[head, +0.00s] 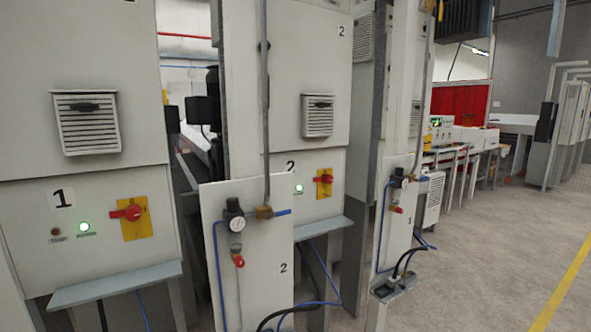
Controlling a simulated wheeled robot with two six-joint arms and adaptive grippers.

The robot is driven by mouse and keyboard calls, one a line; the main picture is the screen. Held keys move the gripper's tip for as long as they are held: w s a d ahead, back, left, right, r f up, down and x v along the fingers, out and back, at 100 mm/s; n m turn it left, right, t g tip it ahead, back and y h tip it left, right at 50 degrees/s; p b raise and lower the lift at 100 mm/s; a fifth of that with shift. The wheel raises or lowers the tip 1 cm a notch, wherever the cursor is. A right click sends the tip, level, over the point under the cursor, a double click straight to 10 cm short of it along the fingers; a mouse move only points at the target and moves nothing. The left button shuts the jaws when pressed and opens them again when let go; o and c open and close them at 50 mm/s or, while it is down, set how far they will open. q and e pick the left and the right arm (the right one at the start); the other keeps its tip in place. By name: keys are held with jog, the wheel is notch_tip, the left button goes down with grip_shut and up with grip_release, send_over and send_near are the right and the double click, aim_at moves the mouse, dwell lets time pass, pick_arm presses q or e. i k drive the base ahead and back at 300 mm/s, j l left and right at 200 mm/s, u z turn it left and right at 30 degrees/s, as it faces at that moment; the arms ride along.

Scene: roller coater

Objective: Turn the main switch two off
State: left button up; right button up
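Main switch two is a red rotary knob (325,179) on a yellow plate on the cabinet marked 2 (321,207), near the middle of the head view. A green lamp (299,189) glows to the left of it. The knob's handle looks roughly horizontal, though it is small in the picture. A similar red switch (131,212) on a yellow plate sits on the cabinet marked 1 (30,240) at the left, beside its own lit green lamp (84,227). Neither of my grippers is in view.
A white panel (268,235) with a gauge, valve and blue hose stands in front, left of switch two. A second valve panel (394,235) stands to the right. Shelf ledges (118,284) jut below the switches. Grey floor (480,260) is open at the right.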

aim_at(327, 179)
jog(key=i+j, duration=0.1)
jog(key=i, duration=0.3)
jog(key=i+j+u, duration=0.1)
jog(key=i, duration=0.35)
